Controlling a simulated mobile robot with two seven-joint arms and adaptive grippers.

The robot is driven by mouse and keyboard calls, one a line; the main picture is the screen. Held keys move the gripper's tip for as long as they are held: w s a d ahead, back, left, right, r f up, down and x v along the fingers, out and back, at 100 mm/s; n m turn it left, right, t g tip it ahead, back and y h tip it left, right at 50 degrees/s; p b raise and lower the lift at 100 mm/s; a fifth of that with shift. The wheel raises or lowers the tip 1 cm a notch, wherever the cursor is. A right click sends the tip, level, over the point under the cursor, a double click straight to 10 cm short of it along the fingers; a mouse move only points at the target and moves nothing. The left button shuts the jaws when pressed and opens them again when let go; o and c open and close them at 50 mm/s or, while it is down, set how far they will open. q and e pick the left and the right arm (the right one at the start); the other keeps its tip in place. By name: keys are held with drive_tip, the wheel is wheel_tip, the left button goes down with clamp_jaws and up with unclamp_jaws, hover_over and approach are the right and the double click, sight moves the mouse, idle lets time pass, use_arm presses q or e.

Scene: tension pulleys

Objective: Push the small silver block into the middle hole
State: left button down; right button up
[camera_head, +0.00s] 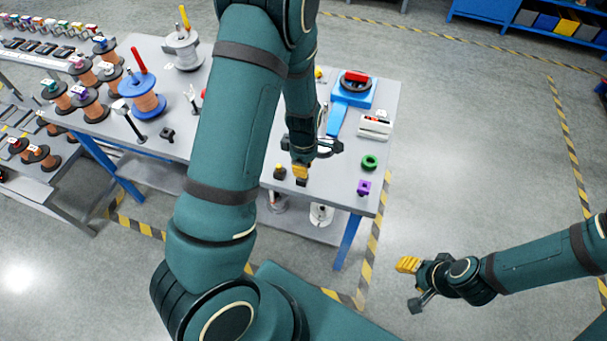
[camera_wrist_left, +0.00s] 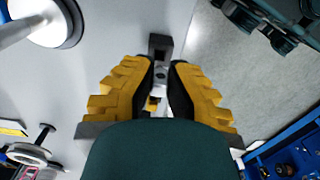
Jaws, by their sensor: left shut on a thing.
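My left gripper (camera_head: 301,172) is over the workbench, near its front edge. In the left wrist view the yellow fingers of this gripper (camera_wrist_left: 167,85) are closed around a small silver block (camera_wrist_left: 160,75). A dark grey block (camera_wrist_left: 160,43) lies just beyond the fingertips and seems to adjoin the silver block. The middle hole cannot be clearly made out, and the fingers hide part of the silver block. In the head view the silver block cannot be told apart. My right gripper (camera_head: 412,284) is open and empty over the floor, right of the workbench.
The workbench (camera_head: 335,187) carries a purple block (camera_head: 364,187), a green ring (camera_head: 370,161) and a blue stand (camera_head: 352,92) to the right of the gripper. A small black-and-yellow part (camera_head: 280,172) sits close on its left. Wire spools (camera_head: 142,95) stand further left.

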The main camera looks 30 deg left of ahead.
use_arm(q)
wheel_tip(320, 180, down, 4)
drive_tip(key=shift+r, duration=0.15)
drive_tip(key=shift+b, duration=0.3)
drive_tip(key=c, duration=1.1)
unclamp_jaws()
drive_tip(key=shift+c, duration=0.2)
